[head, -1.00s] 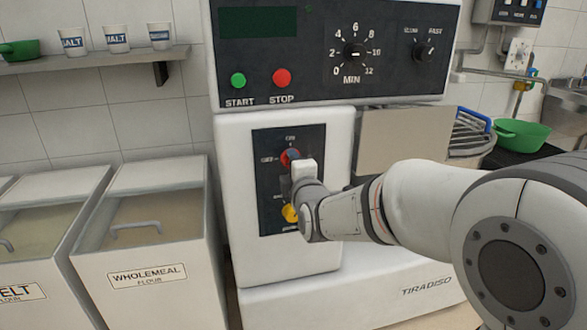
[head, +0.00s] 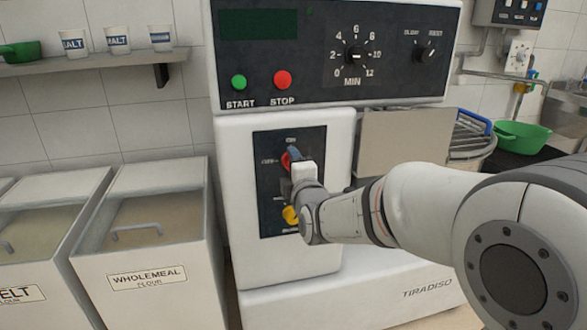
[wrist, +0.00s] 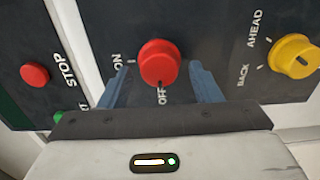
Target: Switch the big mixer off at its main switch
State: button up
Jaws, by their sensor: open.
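The main switch is a red round knob (wrist: 158,63) on the dark panel, with ON to its left and OFF below it in the wrist view. A dark mark on the knob's rim points toward OFF. In the head view the knob (head: 286,160) is partly hidden by my gripper. My gripper (wrist: 161,75) is open, with one blue finger on each side of the knob and a visible gap at both sides. In the head view my gripper (head: 296,158) is at the panel of the big mixer (head: 235,190).
A yellow AHEAD/BACK knob (wrist: 294,56) sits on the same panel; my wrist partly covers it in the head view. The green START button (head: 239,82) and red STOP button (head: 282,78) are above. Flour bins (head: 150,275) stand left.

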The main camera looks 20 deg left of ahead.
jog(key=p+v, duration=0.1)
jog(key=v, duration=0.7)
jog(key=shift+w+a, duration=0.1)
jog(key=s+d+r+m+g+h+p, duration=0.2)
jog(key=d+r+m+g+h+p, duration=0.15)
jog(key=d+m+p, duration=0.4)
jog(key=s+d+r+m+g+h+p, duration=0.25)
jog(key=d+r+m+p, duration=0.25)
jog(key=d+p, duration=0.45)
jog(key=s+d+r+m+g+h+p, duration=0.1)
jog(key=s+d+r+m+g+p, duration=0.2)
jog(key=s+d+m+p, duration=0.2)
jog(key=s+d+r+m+g+h+p, duration=0.2)
jog(key=s+d+r+m+g+p, duration=0.1)
jog(key=s+d+m+p, duration=0.2)
jog(key=s+d+m, duration=0.2)
jog(key=s+d, duration=0.2)
jog(key=s, duration=0.1)
jog(key=shift+s+d+r+g+h, duration=0.3)
jog(key=shift+s+r, duration=0.05)
jog(key=shift+s, duration=0.05)
